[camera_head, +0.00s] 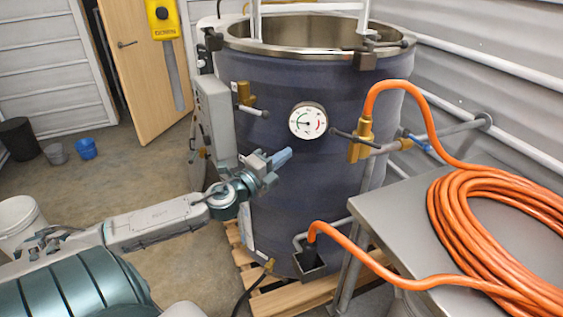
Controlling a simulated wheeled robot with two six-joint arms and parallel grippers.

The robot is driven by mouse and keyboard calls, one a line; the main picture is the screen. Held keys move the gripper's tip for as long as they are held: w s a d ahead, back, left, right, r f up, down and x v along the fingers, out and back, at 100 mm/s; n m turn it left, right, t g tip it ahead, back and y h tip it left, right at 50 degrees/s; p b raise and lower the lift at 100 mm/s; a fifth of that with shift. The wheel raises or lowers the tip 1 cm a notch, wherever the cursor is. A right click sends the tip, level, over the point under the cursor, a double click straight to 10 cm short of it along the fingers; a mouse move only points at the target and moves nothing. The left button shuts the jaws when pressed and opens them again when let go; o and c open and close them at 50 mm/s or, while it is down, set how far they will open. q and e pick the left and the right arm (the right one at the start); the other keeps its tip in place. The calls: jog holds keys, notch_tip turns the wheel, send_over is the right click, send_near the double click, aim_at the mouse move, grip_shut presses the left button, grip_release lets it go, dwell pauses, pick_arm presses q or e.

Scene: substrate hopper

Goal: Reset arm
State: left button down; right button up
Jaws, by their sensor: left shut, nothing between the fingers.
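My left arm comes in from the left, and its gripper (281,158) is shut and empty in front of the hopper (300,190). The hopper is a large, dark blue drum with a steel rim, standing upright on a wooden pallet. The gripper is left of and below the round white gauge (308,121) in this view. I cannot tell whether the fingertips touch the drum wall. A brass valve (246,94) with a lever sits above the gripper on the drum. My right gripper is not in view.
An orange hose (440,205) lies coiled on the metal table (400,215) at right and runs to a brass fitting (361,139). A yellow pendant (163,18) hangs at upper left before an open wooden door (140,60). Buckets stand at left. The floor between is clear.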

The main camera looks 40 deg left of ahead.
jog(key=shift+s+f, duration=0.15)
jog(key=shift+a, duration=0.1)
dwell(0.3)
